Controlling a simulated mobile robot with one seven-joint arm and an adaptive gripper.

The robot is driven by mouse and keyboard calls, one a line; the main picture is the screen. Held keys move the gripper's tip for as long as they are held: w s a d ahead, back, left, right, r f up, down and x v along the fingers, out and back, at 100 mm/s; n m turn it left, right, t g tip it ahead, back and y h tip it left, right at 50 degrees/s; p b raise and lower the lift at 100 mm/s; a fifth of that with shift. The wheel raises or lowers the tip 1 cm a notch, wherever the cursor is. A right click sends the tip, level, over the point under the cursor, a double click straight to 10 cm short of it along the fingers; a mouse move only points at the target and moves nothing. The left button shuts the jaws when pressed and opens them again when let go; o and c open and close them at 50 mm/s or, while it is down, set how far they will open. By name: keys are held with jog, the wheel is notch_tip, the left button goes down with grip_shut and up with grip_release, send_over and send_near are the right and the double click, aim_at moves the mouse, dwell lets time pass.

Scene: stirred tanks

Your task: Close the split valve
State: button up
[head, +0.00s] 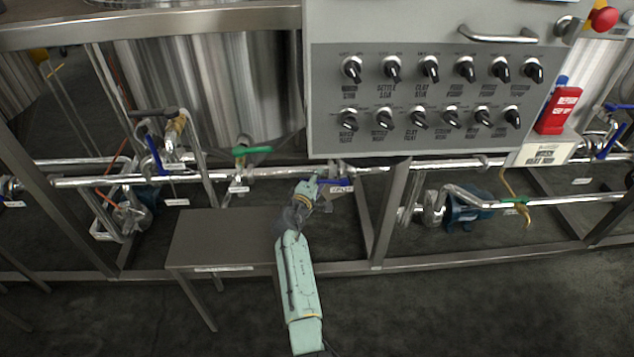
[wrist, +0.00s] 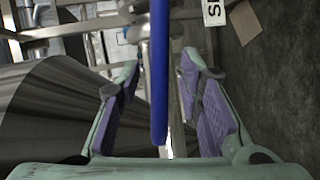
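The valve with the blue lever handle (head: 341,184) is on the pipe beneath the control panel, just left of a frame post. The handle appears to lie roughly along the pipe. In the wrist view the long blue handle (wrist: 160,80) stands between my two fingers. A white label (wrist: 213,12) beside it is cut off and shows only an "S". My gripper (head: 314,184) is at the handle's left part in the head view. In the wrist view my gripper (wrist: 160,72) is open, with gaps on both sides of the handle. The valve body is mostly hidden.
A green-handled valve (head: 252,151) is on the same pipe to the left. A grey bench (head: 220,240) stands left of my arm. The control panel (head: 430,90) hangs above. A frame post (head: 388,215) and a blue pump (head: 468,212) are to the right.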

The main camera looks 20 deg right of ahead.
jog(key=shift+c, duration=0.2)
grip_shut()
dwell(0.6)
